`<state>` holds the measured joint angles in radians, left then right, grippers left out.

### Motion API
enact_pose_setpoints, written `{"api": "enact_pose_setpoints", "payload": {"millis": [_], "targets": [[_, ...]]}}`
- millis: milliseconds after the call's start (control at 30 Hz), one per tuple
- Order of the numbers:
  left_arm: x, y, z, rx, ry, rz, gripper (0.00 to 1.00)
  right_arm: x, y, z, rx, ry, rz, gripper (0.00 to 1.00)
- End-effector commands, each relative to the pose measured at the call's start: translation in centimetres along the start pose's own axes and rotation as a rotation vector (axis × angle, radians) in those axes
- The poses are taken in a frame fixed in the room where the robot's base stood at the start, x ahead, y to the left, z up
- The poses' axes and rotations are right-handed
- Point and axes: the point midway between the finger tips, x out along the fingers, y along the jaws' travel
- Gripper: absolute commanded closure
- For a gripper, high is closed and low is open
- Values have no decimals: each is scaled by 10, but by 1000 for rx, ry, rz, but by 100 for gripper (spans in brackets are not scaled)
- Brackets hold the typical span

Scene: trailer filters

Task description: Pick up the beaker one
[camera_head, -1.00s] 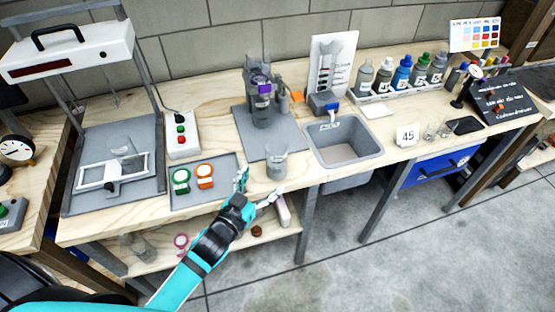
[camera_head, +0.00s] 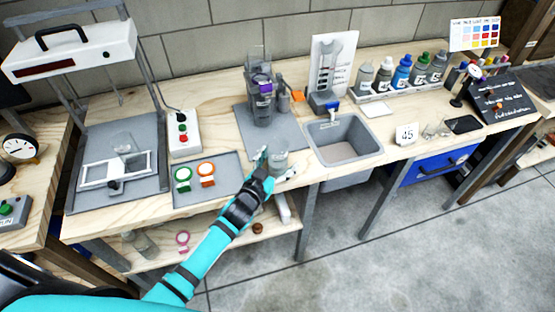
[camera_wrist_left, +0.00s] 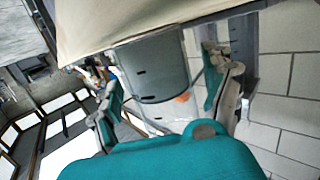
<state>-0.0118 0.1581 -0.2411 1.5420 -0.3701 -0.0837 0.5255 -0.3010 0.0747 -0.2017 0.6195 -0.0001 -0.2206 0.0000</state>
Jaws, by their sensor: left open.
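A clear beaker (camera_head: 278,158) with greyish contents stands at the front edge of the grey mat on the bench, left of the sink. My left gripper (camera_head: 274,170) reaches it from the front, with its fingers on either side of the beaker's lower part. In the left wrist view the beaker (camera_wrist_left: 150,68) sits between the two spread fingers of my left gripper (camera_wrist_left: 165,100), with gaps visible on both sides. The left gripper is open. My right gripper is in neither view.
A grey machine (camera_head: 260,100) stands behind the beaker on the mat (camera_head: 246,122). The sink (camera_head: 345,140) is to the right. A grey tray (camera_head: 222,165) with green and orange rings is to the left. A lower shelf (camera_head: 200,243) lies below the arm.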

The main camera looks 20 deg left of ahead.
Motion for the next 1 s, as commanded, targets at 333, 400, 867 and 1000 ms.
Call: {"api": "enact_pose_setpoints", "payload": {"millis": [333, 400, 867, 1000], "targets": [[0, 0, 0, 0, 0, 0, 59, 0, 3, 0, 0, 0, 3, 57], [0, 0, 0, 0, 0, 0, 68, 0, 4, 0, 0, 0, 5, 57], [0, 0, -1, 0, 2, 0, 89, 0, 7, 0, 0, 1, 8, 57], [0, 0, -2, 0, 2, 0, 89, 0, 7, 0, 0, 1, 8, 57]]}}
